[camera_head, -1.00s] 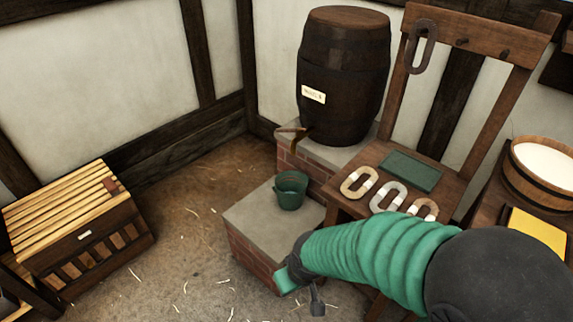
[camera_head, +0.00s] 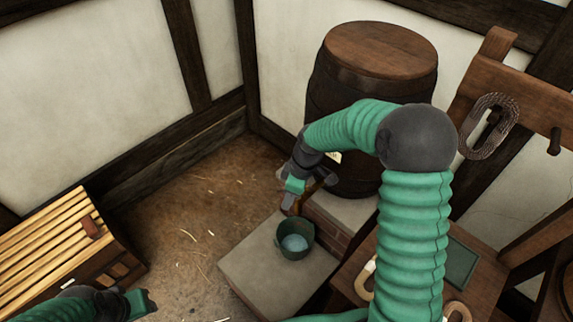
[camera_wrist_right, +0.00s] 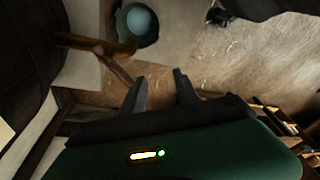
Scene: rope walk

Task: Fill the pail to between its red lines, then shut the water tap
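The green pail (camera_head: 296,245) stands upright on the stone-topped brick step, with pale bluish water inside. It also shows in the right wrist view (camera_wrist_right: 122,28). Its red lines cannot be made out, so the level against them is unclear. The dark barrel (camera_head: 345,77) stands behind, partly hidden by my right arm. Its wooden tap (camera_wrist_right: 92,43) reaches toward the pail's rim in the right wrist view. My right gripper (camera_wrist_right: 161,88) has its fingers apart and empty, close to the tap. My left gripper (camera_head: 142,304) is low at the left, its fingers unclear.
The low step (camera_head: 262,272) has bare stone around the pail. A slatted crate (camera_head: 50,245) is at the left. At the right stand a wooden bench with a green slab (camera_head: 461,262) and a rope coil (camera_head: 490,125) on a peg.

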